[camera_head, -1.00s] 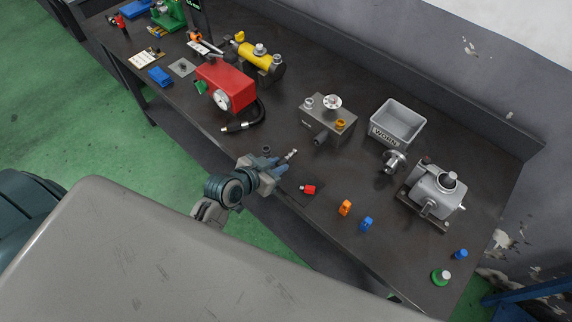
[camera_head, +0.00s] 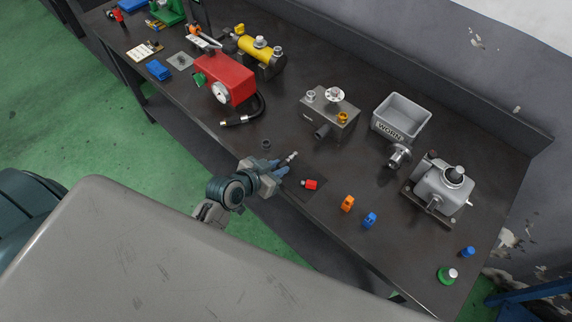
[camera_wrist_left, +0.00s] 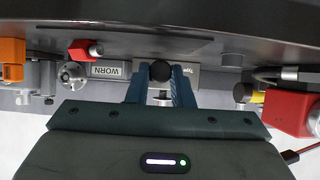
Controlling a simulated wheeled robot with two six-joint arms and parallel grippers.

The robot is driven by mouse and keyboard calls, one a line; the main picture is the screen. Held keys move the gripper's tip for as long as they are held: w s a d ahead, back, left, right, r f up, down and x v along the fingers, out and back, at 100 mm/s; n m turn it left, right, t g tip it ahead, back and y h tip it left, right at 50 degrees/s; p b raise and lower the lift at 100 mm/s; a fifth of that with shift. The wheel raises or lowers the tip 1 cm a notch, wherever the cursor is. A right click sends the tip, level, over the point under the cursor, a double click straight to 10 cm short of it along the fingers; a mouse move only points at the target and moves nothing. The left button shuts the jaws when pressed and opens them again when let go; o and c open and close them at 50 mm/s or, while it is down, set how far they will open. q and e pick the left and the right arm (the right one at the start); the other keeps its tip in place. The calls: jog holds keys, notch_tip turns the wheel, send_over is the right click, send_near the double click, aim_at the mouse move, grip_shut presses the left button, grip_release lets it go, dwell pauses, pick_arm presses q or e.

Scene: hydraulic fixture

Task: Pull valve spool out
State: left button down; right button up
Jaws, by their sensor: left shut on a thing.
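My left gripper (camera_head: 281,168) is at the table's front edge, its blue fingers shut on a small silver valve spool (camera_head: 291,157). The spool's far end sticks out beyond the fingertips, and its near part is hidden between them. The grey valve block (camera_head: 328,111) stands farther back on the table, with a dark round port (camera_head: 322,131) facing my gripper. A gap shows between spool and port. In the left wrist view the silver spool (camera_wrist_left: 162,97) sits between the fingers, with the dark port (camera_wrist_left: 160,71) beyond it. My right gripper is not in view.
A dark ring (camera_head: 266,143) and a red part (camera_head: 310,184) lie near my left gripper. Orange (camera_head: 347,203) and blue (camera_head: 369,220) parts lie to the right. The grey WORN bin (camera_head: 401,118) and a grey pump (camera_head: 442,187) stand behind. A red unit (camera_head: 226,80) is left.

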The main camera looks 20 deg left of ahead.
pick_arm(q)
jog(key=shift+f+b, duration=0.6)
jog(key=shift+f, duration=0.3)
jog(key=c, duration=1.2)
grip_release()
jog(key=shift+s+a+r, duration=0.2)
jog(key=shift+s, duration=0.3)
jog(key=b+v, duration=0.2)
jog(key=v, duration=0.7)
jog(key=shift+s+r, duration=0.25)
